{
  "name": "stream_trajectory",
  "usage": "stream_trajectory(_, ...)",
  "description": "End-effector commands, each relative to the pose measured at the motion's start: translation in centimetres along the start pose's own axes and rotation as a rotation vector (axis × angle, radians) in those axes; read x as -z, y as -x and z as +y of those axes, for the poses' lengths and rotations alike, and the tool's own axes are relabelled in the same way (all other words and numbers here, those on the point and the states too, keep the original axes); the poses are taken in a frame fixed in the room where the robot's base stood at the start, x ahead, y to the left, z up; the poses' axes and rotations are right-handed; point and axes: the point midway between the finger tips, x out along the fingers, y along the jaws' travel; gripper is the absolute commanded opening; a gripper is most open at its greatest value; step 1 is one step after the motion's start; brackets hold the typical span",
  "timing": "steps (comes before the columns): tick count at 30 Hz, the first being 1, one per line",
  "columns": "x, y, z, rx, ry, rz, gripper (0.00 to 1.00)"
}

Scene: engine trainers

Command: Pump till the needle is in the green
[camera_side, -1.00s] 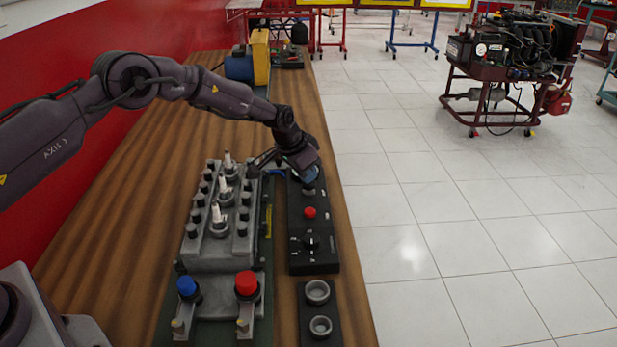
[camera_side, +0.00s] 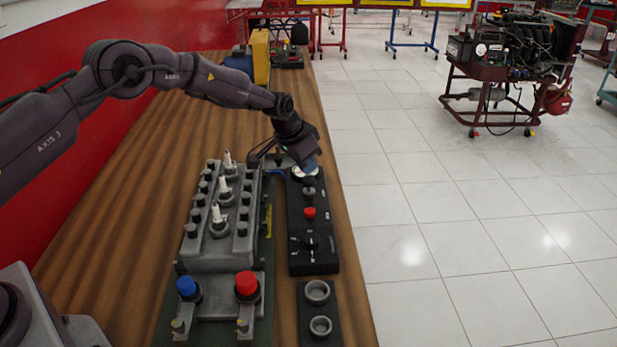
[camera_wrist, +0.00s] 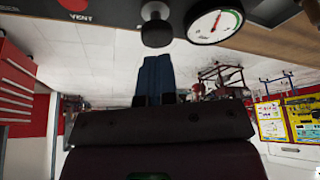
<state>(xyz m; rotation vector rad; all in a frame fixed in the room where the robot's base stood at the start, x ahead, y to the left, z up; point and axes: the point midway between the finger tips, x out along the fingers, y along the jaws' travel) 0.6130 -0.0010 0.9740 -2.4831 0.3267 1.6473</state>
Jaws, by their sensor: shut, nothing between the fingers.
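The black panel (camera_side: 313,262) lies on the bench. It carries a white round gauge (camera_side: 298,173) at its far end, a dark pump knob (camera_side: 309,191), and a red button (camera_side: 310,212). My gripper (camera_side: 310,170) is above the far end of the panel, shut and empty, apart from the knob. In the wrist view the blue fingers (camera_wrist: 155,75) are together, below the knob (camera_wrist: 156,30) in the picture. The gauge (camera_wrist: 208,28) shows beside the knob, with a thin needle and a green arc at its right edge. The needle's exact reading is hard to tell.
A grey block with spark plugs (camera_side: 218,235) stands left of the panel. Blue (camera_side: 187,287) and red (camera_side: 247,284) buttons sit at its front. A selector dial (camera_side: 311,243) is nearer on the panel. A tray with two rings (camera_side: 304,335) lies in front.

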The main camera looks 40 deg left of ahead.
Motion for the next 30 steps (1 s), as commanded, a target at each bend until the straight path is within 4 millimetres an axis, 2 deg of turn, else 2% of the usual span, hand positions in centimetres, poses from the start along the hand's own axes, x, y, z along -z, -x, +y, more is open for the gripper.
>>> stream_trajectory(14, 0.0, -0.1, 0.0, 0.0, 0.0, 0.0, 0.0)
stream_trajectory(30, -0.9, -2.2, 0.0, 0.0, 0.0, 0.0, 0.0)
